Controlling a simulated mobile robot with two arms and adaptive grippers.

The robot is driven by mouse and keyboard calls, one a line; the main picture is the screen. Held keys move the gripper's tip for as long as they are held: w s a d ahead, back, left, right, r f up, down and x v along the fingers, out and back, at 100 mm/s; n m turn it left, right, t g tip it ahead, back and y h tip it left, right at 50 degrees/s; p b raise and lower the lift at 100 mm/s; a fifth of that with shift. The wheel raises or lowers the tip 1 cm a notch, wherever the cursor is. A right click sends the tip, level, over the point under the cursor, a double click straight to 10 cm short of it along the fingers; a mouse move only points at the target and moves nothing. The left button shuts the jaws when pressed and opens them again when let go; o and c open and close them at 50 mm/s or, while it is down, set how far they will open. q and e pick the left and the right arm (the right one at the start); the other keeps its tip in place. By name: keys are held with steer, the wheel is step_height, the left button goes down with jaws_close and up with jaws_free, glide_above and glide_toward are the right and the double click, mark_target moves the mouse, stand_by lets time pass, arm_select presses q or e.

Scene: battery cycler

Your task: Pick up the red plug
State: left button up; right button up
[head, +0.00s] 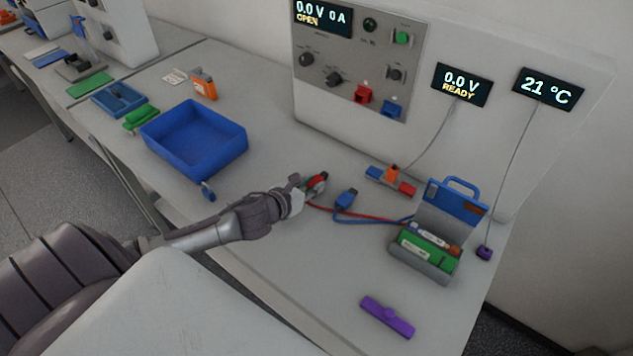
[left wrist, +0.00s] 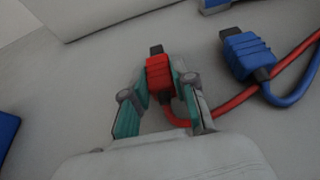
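The red plug (head: 319,182) is on the bench at the tip of my left arm, with its red cable running right toward the battery holder. In the left wrist view the red plug (left wrist: 159,76) sits between the two fingers of my left gripper (left wrist: 161,80), its dark tip pointing away. The fingers lean inward and appear to press on its sides. In the head view my left gripper (head: 308,186) partly covers the plug. I cannot tell whether the plug is lifted off the bench. My right gripper is not in view.
A blue plug (head: 346,199) lies just right of the red one; it also shows in the left wrist view (left wrist: 248,56). A grey battery holder (head: 421,265) with a raised blue-handled lid stands further right. A blue bin (head: 222,160) is at left, a purple part (head: 387,316) in front.

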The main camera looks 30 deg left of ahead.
mark_target(310, 186)
arm_select(q)
jaws_close()
steer(key=shift+r, duration=0.6)
steer(key=r, duration=0.3)
steer(key=shift+s, duration=0.25)
steer(key=s+d+r, duration=0.1)
steer(key=s+r, duration=0.5)
steer(key=s, duration=0.5)
steer(key=shift+d+r+b, duration=0.3)
steer(key=shift+d+r, duration=0.1)
steer(key=shift+w, duration=0.1)
